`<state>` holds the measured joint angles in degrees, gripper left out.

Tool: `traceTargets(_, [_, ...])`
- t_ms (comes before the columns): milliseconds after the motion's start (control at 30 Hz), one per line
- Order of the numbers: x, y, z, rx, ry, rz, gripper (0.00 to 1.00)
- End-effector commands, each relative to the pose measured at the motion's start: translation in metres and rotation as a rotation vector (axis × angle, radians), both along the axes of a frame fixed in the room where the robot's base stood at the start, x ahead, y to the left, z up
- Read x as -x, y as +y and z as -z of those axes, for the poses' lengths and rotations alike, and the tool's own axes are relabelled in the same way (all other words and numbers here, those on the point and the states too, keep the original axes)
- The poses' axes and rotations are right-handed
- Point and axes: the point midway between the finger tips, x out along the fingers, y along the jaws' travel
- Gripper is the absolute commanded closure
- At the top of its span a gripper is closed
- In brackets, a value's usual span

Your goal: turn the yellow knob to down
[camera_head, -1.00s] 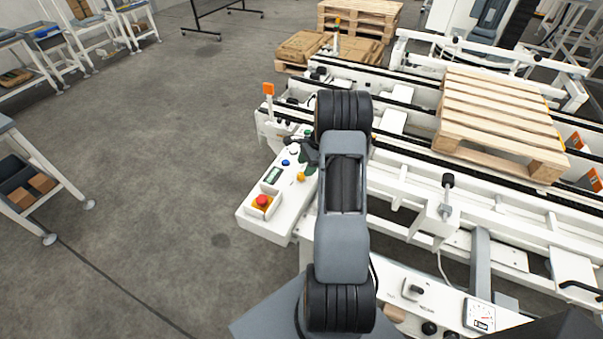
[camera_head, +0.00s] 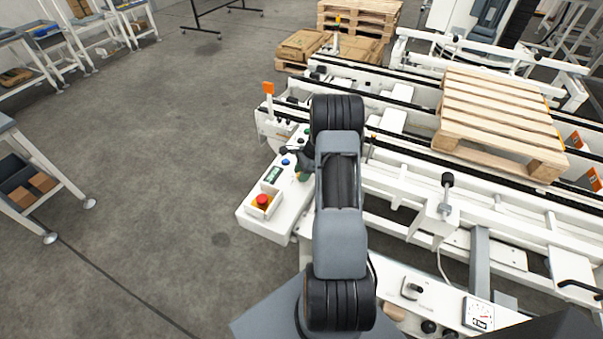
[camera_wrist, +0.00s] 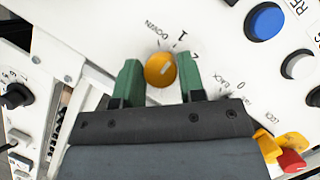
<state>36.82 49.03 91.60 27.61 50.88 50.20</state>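The yellow knob (camera_wrist: 160,70) is on the white control panel in the wrist view. A pale mark on its face points to the upper right. In the head view my gripper (camera_head: 303,165) is over the control panel (camera_head: 290,205), and the knob is hidden or too small to make out.
A blue button (camera_wrist: 266,21) and a white button (camera_wrist: 298,65) are at the right of the wrist view. A red emergency stop (camera_head: 262,200) sits at the panel's near end. A conveyor with a wooden pallet (camera_head: 500,115) lies to the right. Open floor is on the left.

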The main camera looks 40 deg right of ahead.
Motion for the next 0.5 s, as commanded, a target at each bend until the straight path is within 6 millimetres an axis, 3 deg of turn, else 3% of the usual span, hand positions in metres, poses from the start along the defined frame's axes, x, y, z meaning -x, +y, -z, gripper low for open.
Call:
traceTargets(267, [0.0000,-0.0001,-0.0002,0.000,0.000,0.000,0.90])
traceTargets(500, [-0.0001,-0.0004,0.0006,0.001,0.000,-0.028,0.91])
